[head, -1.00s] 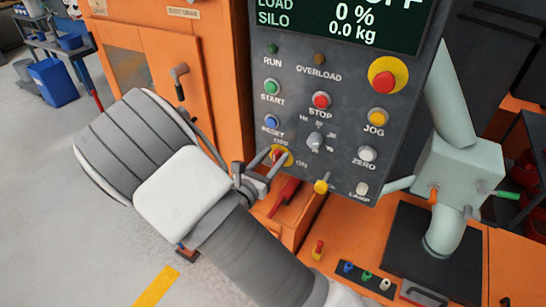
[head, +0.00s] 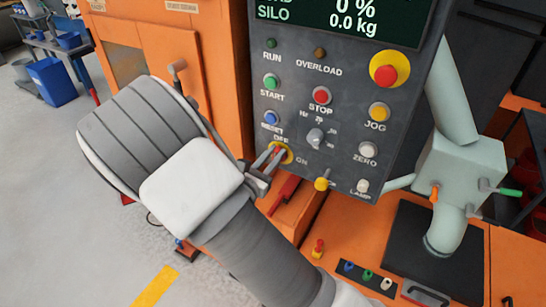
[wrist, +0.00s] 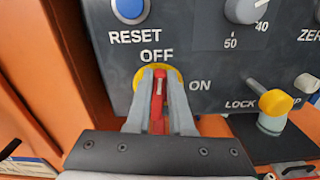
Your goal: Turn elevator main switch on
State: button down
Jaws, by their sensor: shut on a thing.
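The main switch is a red handle (wrist: 158,103) on a yellow disc (wrist: 139,79), low on the dark control panel, with OFF printed above it and ON to its right. In the wrist view the handle stands upright, in line with OFF. My gripper (wrist: 161,82) is shut on the handle, with one grey finger on each side. In the head view my gripper (head: 275,158) reaches the yellow disc (head: 288,154) from the lower left and hides most of the handle.
A yellow lock knob (head: 322,184) sits just right of the switch. The blue reset button (head: 270,118) and a grey selector dial (head: 315,139) are above. A red emergency button (head: 389,75) is at the upper right. An orange cabinet (head: 215,60) stands left of the panel.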

aim_at(290, 156)
jog(key=m+b, duration=0.3)
jog(key=b, duration=0.1)
jog(key=d+f+m+b, duration=0.1)
jog(key=m+b, duration=0.2)
jog(key=b, duration=0.1)
jog(key=s+f+m+b, duration=0.1)
jog(key=m+b, duration=0.2)
jog(key=b, duration=0.1)
jog(key=shift+d, duration=0.3)
jog(key=m+b, duration=0.2)
jog(key=b, duration=0.2)
jog(key=f+m+b, duration=0.1)
jog(key=m+b, duration=0.1)
jog(key=b, duration=0.2)
jog(key=shift+s+d, duration=0.2)
jog(key=m+b, duration=0.2)
jog(key=b, duration=0.2)
jog(key=shift+f+m+b, duration=0.1)
jog(key=shift+m+b, duration=0.2)
jog(key=shift+b, duration=0.45)
jog(key=shift+m+b, duration=0.5)
jog(key=shift+b, duration=0.05)
jog(key=c, duration=0.8)
grip_release()
jog(key=shift+r, duration=0.2)
jog(key=shift+s+a, duration=0.1)
